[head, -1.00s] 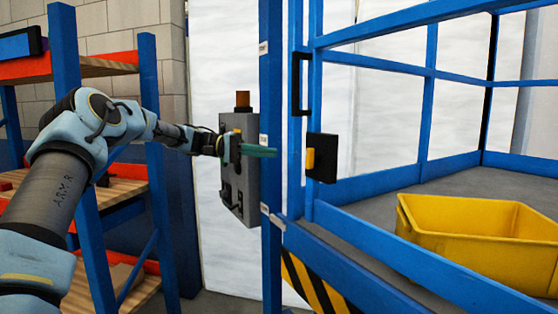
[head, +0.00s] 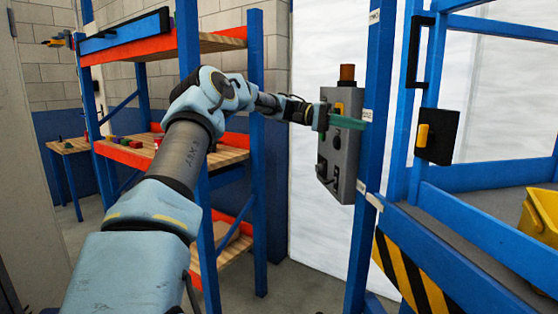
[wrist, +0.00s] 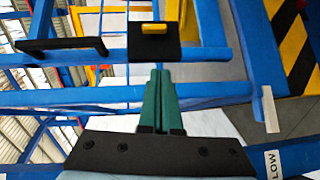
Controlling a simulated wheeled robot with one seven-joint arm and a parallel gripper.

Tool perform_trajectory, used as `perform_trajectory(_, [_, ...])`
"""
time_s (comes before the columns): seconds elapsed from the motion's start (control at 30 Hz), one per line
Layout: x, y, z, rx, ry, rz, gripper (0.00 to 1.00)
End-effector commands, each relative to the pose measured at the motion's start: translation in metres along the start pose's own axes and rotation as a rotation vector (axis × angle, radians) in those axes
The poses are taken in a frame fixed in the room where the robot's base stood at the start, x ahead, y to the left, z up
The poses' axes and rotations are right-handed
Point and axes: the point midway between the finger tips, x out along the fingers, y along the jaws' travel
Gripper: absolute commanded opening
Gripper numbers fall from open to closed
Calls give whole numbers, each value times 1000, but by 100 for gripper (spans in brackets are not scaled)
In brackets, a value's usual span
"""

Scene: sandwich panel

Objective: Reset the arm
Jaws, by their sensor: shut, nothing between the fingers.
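My gripper (head: 347,122) is at the end of my outstretched arm, in front of the grey control box in the head view. Its green fingers are together with nothing between them, as the wrist view (wrist: 160,100) also shows. The grey control box (head: 345,160) hangs by a blue post and carries an orange-brown lamp (head: 347,75) on top. The gripper hides part of the box's face. Whether the fingers touch the box cannot be told.
A blue post (head: 378,100) and a blue-framed cage with a black handle (head: 413,55) and black latch plate (head: 437,135) stand right. A yellow bin (head: 541,220) is inside. A shelf rack (head: 225,160) stands left, close to my arm. A small table (head: 68,147) is farther back.

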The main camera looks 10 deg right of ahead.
Motion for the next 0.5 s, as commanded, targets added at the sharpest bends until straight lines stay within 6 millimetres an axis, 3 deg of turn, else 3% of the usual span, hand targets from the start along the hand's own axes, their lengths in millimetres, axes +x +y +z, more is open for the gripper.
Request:
perform_trajectory(0.13, [16, -29, 14, -96, 23, -165, 0])
perform_trajectory(0.27, [18, -83, 48, -230, 85, -427, 0])
perform_trajectory(0.37, [1, -124, 86, -318, 151, -636, 0])
perform_trajectory(0.5, [-38, -168, 153, -407, 246, -905, 0])
